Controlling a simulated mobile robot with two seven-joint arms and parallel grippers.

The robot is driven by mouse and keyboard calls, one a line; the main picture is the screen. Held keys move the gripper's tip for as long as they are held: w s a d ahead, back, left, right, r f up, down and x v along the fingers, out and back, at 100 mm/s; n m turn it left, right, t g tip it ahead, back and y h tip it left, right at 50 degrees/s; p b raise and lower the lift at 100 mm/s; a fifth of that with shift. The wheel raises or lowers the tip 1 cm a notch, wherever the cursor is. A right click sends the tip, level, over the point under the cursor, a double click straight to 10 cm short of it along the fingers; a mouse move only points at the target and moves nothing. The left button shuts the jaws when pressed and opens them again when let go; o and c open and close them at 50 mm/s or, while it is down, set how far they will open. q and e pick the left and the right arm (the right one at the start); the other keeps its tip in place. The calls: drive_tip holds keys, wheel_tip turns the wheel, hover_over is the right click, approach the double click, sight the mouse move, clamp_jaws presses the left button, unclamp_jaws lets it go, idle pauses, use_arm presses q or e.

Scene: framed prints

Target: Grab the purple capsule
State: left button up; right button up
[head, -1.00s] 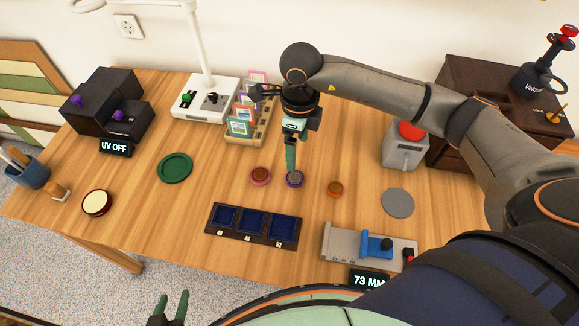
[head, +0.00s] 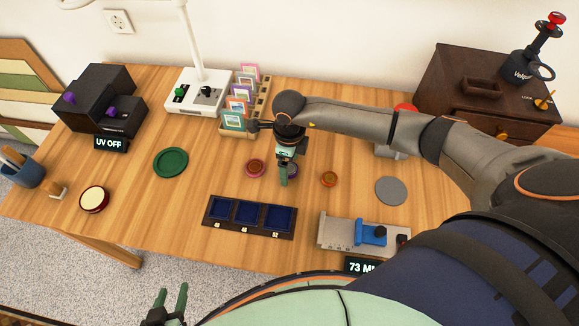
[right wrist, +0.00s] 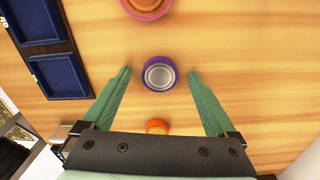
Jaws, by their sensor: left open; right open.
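The purple capsule (right wrist: 159,74) is a small round disc with a purple rim and a pale metallic centre, lying on the wooden table. In the head view the purple capsule (head: 292,169) is partly hidden behind the fingers of my right gripper (head: 283,182). In the right wrist view my right gripper (right wrist: 160,76) is open, with one fingertip on either side of the capsule and a gap on both sides. I cannot tell the exact height of the tips. My left gripper (head: 169,303) is open and empty in front of the table.
A pink-rimmed capsule (head: 255,168) and an orange one (head: 328,179) lie on either side. A dark tray with blue compartments (head: 213,224) is in front, and a grey gauge (head: 338,231) front right. A card rack (head: 259,104) stands behind. A grey disc (head: 390,191) lies right.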

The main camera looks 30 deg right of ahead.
drive_tip(key=c, duration=1.4)
drive_tip(key=shift+r, duration=0.1)
drive_tip(key=shift+c, duration=0.2)
